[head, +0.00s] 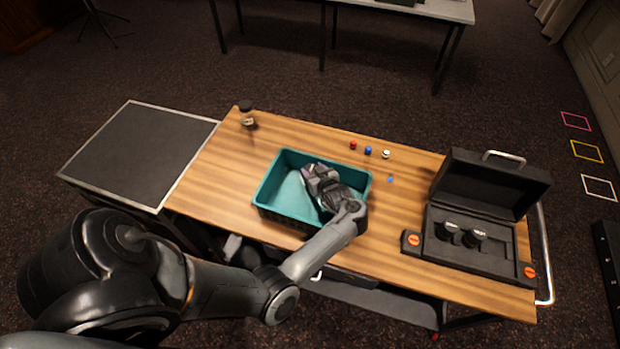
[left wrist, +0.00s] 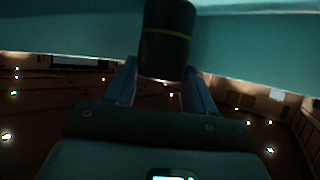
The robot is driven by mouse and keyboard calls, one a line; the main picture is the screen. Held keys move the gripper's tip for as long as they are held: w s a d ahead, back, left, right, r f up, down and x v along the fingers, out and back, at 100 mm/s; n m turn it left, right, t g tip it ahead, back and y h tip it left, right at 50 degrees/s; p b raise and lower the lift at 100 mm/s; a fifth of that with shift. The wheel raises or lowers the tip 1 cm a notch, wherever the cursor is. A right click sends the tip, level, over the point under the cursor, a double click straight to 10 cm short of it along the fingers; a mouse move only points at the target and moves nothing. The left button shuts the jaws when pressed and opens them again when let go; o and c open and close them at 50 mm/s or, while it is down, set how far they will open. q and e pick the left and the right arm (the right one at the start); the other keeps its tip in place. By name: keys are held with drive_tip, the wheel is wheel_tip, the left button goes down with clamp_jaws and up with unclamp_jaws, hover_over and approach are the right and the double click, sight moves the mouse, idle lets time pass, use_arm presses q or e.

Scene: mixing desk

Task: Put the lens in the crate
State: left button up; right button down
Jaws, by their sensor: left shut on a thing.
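The teal crate (head: 275,172) stands on the wooden desk, left of its middle. My left gripper (head: 318,178) is inside the crate's outline in the head view, over or within it; its height above the crate floor is hard to tell. In the left wrist view, my left gripper (left wrist: 160,82) is shut on the lens (left wrist: 165,42), a black cylinder with a thin yellow-green ring. Teal crate surface (left wrist: 60,38) shows behind the lens on both sides. In the head view, my gripper hides the held lens. My right gripper is not in view.
An open black case (head: 487,185) with two dark lenses (head: 474,237) stands at the desk's right. Small red (head: 353,145), blue (head: 368,151) and white (head: 386,154) pieces lie behind the crate. A small dark-topped jar-like object (head: 247,117) stands at the back left.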

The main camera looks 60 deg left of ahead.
use_arm(q)
drive_tip(key=shift+d+f+b, duration=0.1)
drive_tip(key=shift+f+b, duration=1.4)
drive_tip(key=shift+f, duration=0.3)
drive_tip(key=shift+w, duration=0.1)
drive_tip(key=shift+f, duration=0.15)
drive_tip(key=o, duration=1.3)
drive_tip(key=shift+f, duration=0.1)
